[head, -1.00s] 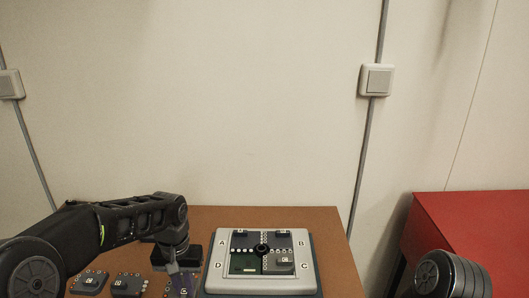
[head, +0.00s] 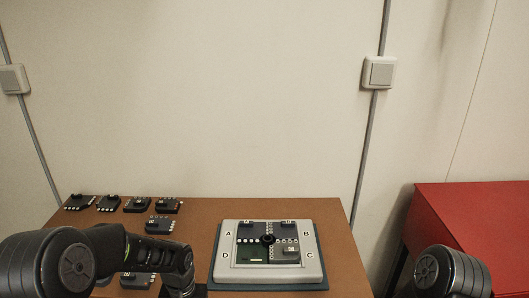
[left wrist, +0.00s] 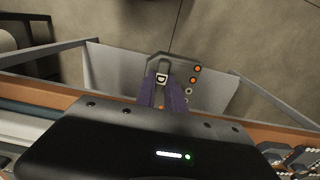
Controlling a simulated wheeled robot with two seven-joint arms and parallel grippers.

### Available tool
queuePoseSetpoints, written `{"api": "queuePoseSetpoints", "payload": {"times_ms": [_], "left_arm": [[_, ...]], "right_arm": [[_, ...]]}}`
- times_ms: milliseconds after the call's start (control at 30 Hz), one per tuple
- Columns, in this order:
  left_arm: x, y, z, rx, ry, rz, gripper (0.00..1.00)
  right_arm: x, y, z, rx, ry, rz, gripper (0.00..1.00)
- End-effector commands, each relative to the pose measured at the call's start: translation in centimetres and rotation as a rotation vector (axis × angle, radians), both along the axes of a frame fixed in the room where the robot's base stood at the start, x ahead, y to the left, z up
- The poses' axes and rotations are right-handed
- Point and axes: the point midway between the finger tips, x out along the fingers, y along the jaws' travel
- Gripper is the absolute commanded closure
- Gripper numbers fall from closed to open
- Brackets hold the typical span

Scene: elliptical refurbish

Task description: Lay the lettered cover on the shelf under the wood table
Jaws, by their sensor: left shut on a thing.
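My left gripper (left wrist: 163,88) is shut on a dark grey piece (left wrist: 174,68) marked with the letter D and orange dots, which I take for the lettered cover. In the left wrist view, it is held out past the brown edge of the wood table (left wrist: 60,92). In the head view the left arm reaches down at the bottom, and its fingers and the held piece are out of sight. The wood table (head: 205,212) carries a grey frame (head: 316,262) lettered A, B, C, D. Its D quadrant shows green. The shelf under the table cannot be made out. My right gripper is not in view.
Several dark modules (head: 158,225) lie on the table's left side. A grey-walled bin (left wrist: 110,68) shows beyond the table edge, below the held piece, with bare floor (left wrist: 215,25) past it. A red cabinet (head: 470,215) stands at the right.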

Motion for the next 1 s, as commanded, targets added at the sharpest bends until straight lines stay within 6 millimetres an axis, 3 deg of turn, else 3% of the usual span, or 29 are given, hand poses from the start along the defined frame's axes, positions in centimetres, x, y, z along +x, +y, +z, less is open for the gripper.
{"api": "queuePoseSetpoints", "payload": {"times_ms": [33, 133, 500, 633, 900, 1000], "left_arm": [[-0.6, 0.1, -1.3, 0.000, 0.004, 0.000, 1.00], [-1.2, 0.1, -2.6, -0.002, 0.000, 0.001, 1.00], [-0.8, 0.0, -2.0, -0.003, -0.004, 0.001, 1.00], [0.6, -0.1, 1.0, -0.003, -0.009, 0.001, 1.00], [2.8, 0.0, 10.6, -0.003, -0.007, 0.002, 1.00], [2.8, 0.1, 12.2, -0.003, -0.003, 0.001, 1.00]], "right_arm": [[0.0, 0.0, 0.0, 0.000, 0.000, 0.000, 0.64], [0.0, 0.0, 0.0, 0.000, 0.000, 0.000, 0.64], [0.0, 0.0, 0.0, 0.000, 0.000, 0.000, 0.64], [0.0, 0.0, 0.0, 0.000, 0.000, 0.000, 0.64], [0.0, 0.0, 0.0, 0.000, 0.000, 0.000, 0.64], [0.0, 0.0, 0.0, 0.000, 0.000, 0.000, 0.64]]}}
